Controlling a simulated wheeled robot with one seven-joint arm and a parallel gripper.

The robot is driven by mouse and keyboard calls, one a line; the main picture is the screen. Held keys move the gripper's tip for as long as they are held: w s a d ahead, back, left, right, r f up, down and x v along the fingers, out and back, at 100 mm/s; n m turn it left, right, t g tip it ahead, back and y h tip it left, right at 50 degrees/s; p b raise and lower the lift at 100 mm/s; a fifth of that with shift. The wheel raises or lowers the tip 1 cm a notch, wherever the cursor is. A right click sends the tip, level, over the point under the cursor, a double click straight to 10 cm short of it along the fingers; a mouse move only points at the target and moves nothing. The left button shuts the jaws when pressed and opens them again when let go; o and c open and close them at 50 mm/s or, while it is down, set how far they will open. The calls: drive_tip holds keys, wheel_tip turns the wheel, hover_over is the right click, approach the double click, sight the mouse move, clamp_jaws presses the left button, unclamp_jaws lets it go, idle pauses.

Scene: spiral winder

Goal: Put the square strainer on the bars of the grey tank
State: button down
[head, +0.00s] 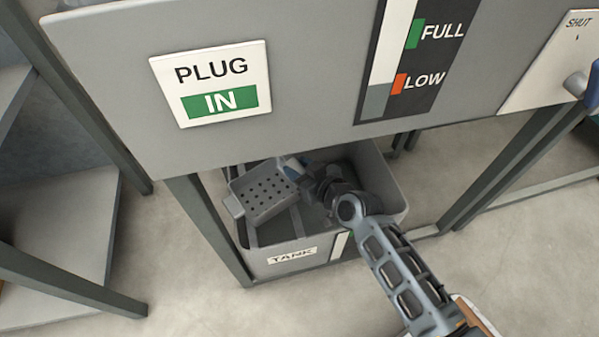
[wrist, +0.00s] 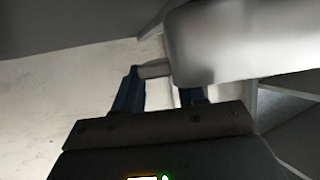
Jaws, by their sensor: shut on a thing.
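The square strainer (head: 264,192) is a grey perforated tray, seen over the left part of the grey tank (head: 285,262) in the head view. My gripper (head: 292,168) is to its right, inside the tank's outline, shut on the strainer. In the wrist view the blue fingers (wrist: 155,92) close around a thin grey stub of the strainer (wrist: 235,45), whose blurred body fills the upper right. Bars (head: 297,222) show in the tank below and beside the strainer. I cannot tell whether the strainer touches them.
A grey panel (head: 270,100) with a "PLUG IN" sign (head: 212,84) and a level gauge (head: 410,60) overhangs the tank. Dark frame legs (head: 208,228) stand close to the tank's left side. A shelf (head: 65,235) stands at the left. The floor in front is clear.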

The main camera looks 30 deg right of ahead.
drive_tip(key=shift+f, duration=0.25)
drive_tip(key=c, duration=0.6)
unclamp_jaws()
drive_tip(key=shift+c, duration=0.2)
drive_tip(key=shift+r, duration=0.1)
drive_tip(key=p+v, duration=0.3)
drive_tip(key=v, duration=0.9)
